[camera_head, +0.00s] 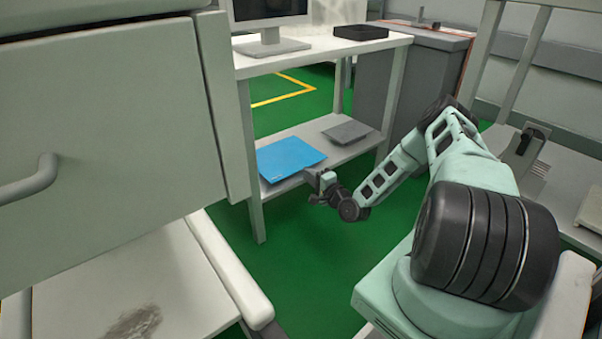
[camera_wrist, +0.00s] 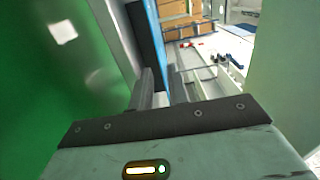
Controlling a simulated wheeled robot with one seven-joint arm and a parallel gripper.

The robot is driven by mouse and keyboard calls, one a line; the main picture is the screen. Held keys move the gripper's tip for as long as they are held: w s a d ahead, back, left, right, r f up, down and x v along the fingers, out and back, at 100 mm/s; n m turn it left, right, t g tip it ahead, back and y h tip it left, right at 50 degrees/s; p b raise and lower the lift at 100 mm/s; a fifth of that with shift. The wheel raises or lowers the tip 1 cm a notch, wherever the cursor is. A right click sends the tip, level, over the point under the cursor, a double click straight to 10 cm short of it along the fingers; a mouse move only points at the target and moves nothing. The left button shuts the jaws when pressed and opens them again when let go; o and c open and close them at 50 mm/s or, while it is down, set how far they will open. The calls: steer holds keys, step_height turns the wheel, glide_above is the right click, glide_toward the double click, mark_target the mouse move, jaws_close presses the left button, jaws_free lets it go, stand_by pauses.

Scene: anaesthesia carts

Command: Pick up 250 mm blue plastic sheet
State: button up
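The blue plastic sheet (camera_head: 290,158) lies flat on the lower shelf of a white table, near the shelf's left end. My gripper (camera_head: 316,178) is just in front of the sheet's near right edge, at about shelf height. In the wrist view the sheet (camera_wrist: 154,40) shows as a narrow blue strip, nearly edge-on, running down towards the fingers. My gripper (camera_wrist: 161,88) shows its two fingers a small way apart there. I cannot tell whether the sheet's edge is between them or whether they touch it.
The lower shelf (camera_head: 312,140) also bears a grey flat object (camera_head: 347,132) right of the sheet. A monitor (camera_head: 270,25) and a black tray (camera_head: 360,32) stand on the tabletop above. A large drawer cabinet (camera_head: 110,110) fills the left. Green floor (camera_head: 310,235) is clear below my gripper.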

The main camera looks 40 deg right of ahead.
mark_target(303, 166)
steer(key=shift+w+d+b, duration=0.1)
steer(key=shift+w+b, duration=0.4)
steer(key=shift+w, duration=1.35)
jaws_close()
steer(key=shift+r+p, duration=0.95)
steer(key=shift+r, duration=0.25)
steer(key=shift+f, duration=0.2)
steer(key=s+r+p, duration=0.3)
steer(key=s+p, duration=0.4)
steer(key=s, duration=0.9)
steer(key=shift+a, duration=0.45)
